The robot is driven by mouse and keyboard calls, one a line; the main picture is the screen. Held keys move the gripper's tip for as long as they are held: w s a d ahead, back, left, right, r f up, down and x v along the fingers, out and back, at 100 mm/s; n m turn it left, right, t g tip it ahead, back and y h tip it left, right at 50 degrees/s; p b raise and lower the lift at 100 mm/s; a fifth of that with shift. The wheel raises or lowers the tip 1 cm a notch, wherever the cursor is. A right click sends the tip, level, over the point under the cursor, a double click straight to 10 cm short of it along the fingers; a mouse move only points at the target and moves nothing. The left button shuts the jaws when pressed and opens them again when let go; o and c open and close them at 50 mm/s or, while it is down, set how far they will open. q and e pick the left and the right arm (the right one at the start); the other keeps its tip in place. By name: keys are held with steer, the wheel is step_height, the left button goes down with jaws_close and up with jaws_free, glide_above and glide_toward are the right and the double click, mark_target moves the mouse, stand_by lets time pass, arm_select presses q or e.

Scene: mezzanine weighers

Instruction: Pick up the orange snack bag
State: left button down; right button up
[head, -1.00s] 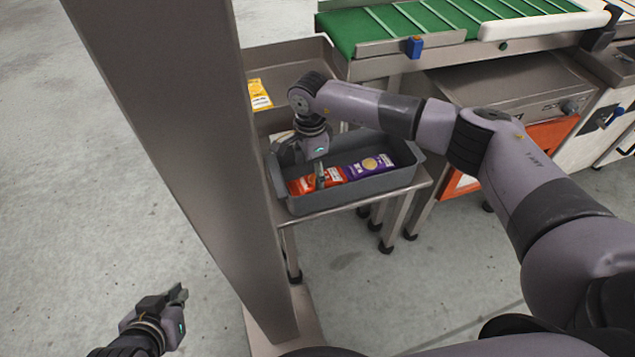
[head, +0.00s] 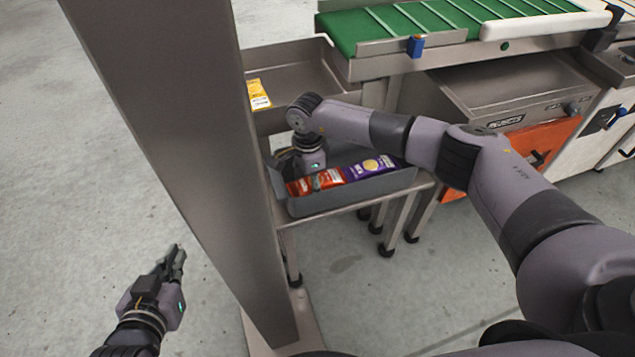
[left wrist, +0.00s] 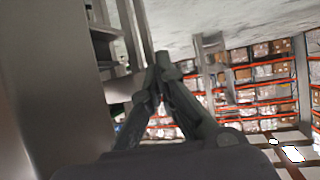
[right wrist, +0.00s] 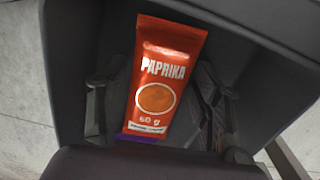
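The orange snack bag (head: 328,179), labelled PAPRIKA, lies in the grey tote (head: 350,194), next to a purple bag (head: 372,167). My right gripper (head: 313,165) is down in the tote behind the orange bag; its fingertips are hidden in the head view. In the right wrist view the orange bag (right wrist: 163,80) lies face up between the spread fingers of my right gripper (right wrist: 160,95); I cannot tell whether they touch it. My left gripper (head: 177,260) hangs empty over the floor at the lower left; its fingertips meet in the left wrist view (left wrist: 160,68).
A metal post (head: 175,130) stands between my two grippers. The tote rests on a small steel stand (head: 300,228). Open floor lies left of the post.

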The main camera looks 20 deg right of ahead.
steer(key=c, duration=0.8)
steer(key=shift+r, duration=0.15)
